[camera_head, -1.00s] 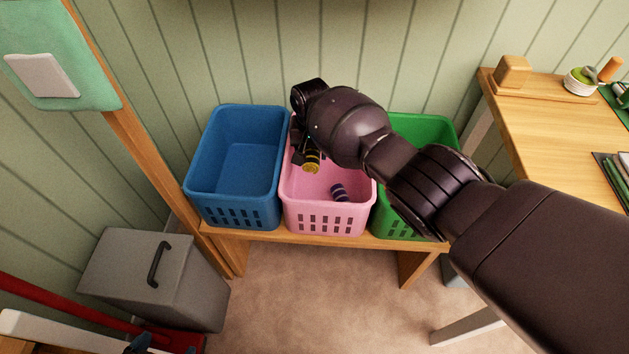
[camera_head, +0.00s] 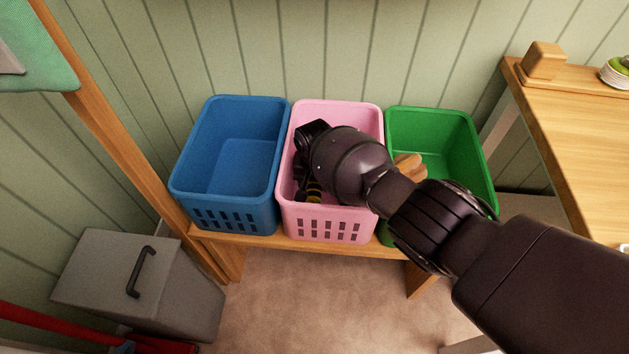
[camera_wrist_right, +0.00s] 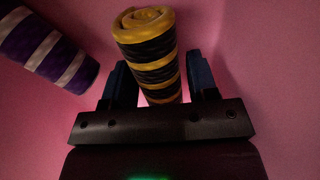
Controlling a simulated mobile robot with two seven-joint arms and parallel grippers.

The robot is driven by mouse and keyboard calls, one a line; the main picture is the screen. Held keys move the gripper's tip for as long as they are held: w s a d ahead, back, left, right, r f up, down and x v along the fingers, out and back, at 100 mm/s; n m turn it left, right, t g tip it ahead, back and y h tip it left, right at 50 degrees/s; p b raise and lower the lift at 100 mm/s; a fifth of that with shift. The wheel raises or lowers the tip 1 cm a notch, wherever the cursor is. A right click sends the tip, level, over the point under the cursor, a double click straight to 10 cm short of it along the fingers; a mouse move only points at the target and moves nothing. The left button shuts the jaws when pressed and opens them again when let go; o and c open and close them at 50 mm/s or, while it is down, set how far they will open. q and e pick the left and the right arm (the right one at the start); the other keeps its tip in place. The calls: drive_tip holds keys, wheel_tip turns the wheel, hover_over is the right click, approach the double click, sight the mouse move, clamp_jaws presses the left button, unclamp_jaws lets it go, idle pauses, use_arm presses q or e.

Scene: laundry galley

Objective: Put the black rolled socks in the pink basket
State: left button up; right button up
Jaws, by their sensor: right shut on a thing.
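The pink basket (camera_head: 330,225) stands in the middle of a row of three. My right gripper (camera_head: 308,190) is down inside it, toward its left side. It is shut on a black rolled pair of socks with yellow bands (camera_head: 315,195). In the right wrist view the black rolled socks (camera_wrist_right: 150,50) stand out between the two fingers of the right gripper (camera_wrist_right: 160,78), with pink basket surface behind. Whether they touch the basket floor I cannot tell. My left gripper is not in view.
A purple and white striped roll (camera_wrist_right: 48,50) lies in the pink basket. An empty blue basket (camera_head: 235,210) stands left, a green basket (camera_head: 440,125) with a brown item (camera_head: 408,166) right. A wooden bench (camera_head: 262,240) carries them. A grey box (camera_head: 130,280) and wooden counter (camera_head: 570,140) flank the bench.

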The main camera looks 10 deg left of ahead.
drive_tip(key=shift+w+r, duration=0.1)
drive_tip(key=shift+r, duration=0.05)
drive_tip(key=shift+f, duration=0.25)
drive_tip(key=o, duration=0.6)
drive_tip(key=shift+o, duration=0.2)
drive_tip(key=shift+r, duration=0.6)
wheel_tip(320, 180, up, 10)
drive_tip(key=p, duration=0.4)
drive_tip(key=shift+r+p, duration=0.2)
drive_tip(key=shift+p, duration=0.2)
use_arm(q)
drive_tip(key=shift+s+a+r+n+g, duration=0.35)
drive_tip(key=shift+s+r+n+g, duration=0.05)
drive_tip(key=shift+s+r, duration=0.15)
use_arm(e)
drive_tip(key=shift+r, duration=0.4)
